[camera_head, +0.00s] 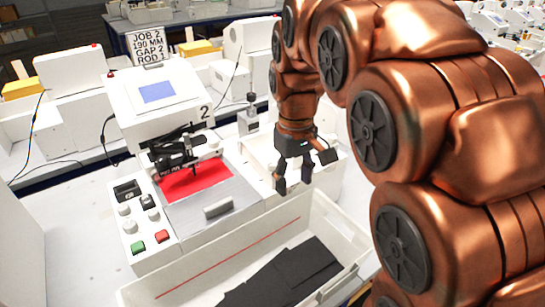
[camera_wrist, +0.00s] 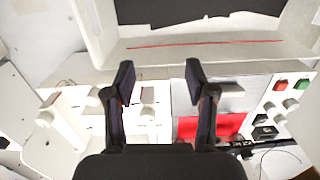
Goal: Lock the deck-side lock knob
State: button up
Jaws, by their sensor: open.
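My gripper (camera_head: 293,178) is open and empty, above the white block to the right of the plotter's deck. In the wrist view its two dark fingers (camera_wrist: 160,82) are spread apart. Small pale knob-like parts (camera_wrist: 147,104) show on the white block between and beyond the fingers, nearer the left finger; I cannot tell which is the lock knob or whether it is locked. The plotter's red deck (camera_head: 192,184) has a grey plate with a handle (camera_head: 218,206) in front; the red deck also shows in the wrist view (camera_wrist: 222,126). In the head view my gripper partly hides the white block.
A control panel (camera_head: 128,246) with green and red buttons and pale knobs is left of the deck. A white tray (camera_head: 145,292) holding dark sheets (camera_head: 285,276) lies in front. A screen housing (camera_head: 156,92) and a job sign (camera_head: 149,45) stand behind.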

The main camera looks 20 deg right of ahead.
aim_at(273, 163)
jog(key=w+r+n, duration=0.1)
jog(key=w, duration=0.3)
jog(key=w+r+n, duration=0.1)
jog(key=w, duration=0.3)
jog(key=w+r+n+p, duration=0.1)
jog(key=w, duration=0.3)
jog(key=shift+w+a+r+t, duration=0.2)
jog(key=shift+a+t, duration=0.1)
jog(key=shift+a, duration=0.1)
jog(key=shift+f+p, duration=1.2)
jog(key=shift+f, duration=2.65)
grip_shut()
